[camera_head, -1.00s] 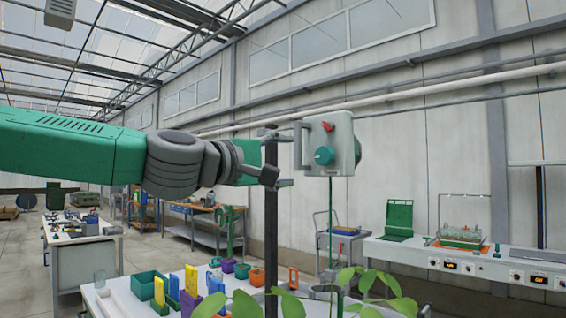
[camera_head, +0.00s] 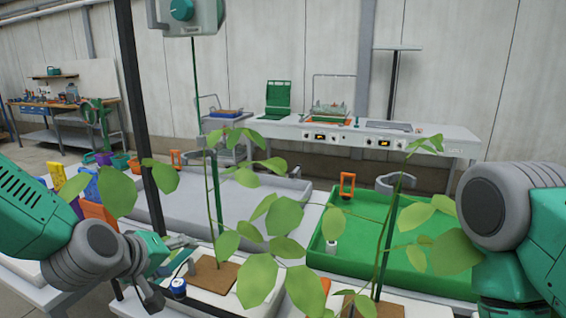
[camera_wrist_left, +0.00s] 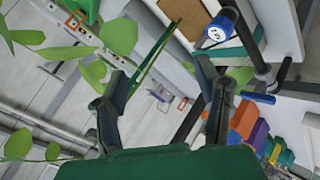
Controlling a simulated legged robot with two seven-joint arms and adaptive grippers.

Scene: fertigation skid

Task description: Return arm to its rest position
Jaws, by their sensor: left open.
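My left arm comes in from the left in the head view, bent low beside the near bench. Its gripper (camera_head: 172,270) is open and appears empty, close to a blue-capped cylinder (camera_head: 178,287) and the brown base of a potted plant (camera_head: 215,277). In the left wrist view the two fingers of the gripper (camera_wrist_left: 162,85) stand apart with a green stem-like rod and leaves seen between and beyond them. The blue item with a white label (camera_wrist_left: 218,30) is above the right finger. My right arm (camera_head: 500,215) shows at the right edge; its gripper is out of view.
Leafy plants (camera_head: 260,215) stand in front of me across the bench. A green tray (camera_head: 455,285) lies to the right and a grey tray (camera_head: 292,188) behind. A dark upright post (camera_head: 142,120) and a grey control box (camera_head: 205,18) are at upper left. Coloured blocks (camera_head: 95,190) stand left.

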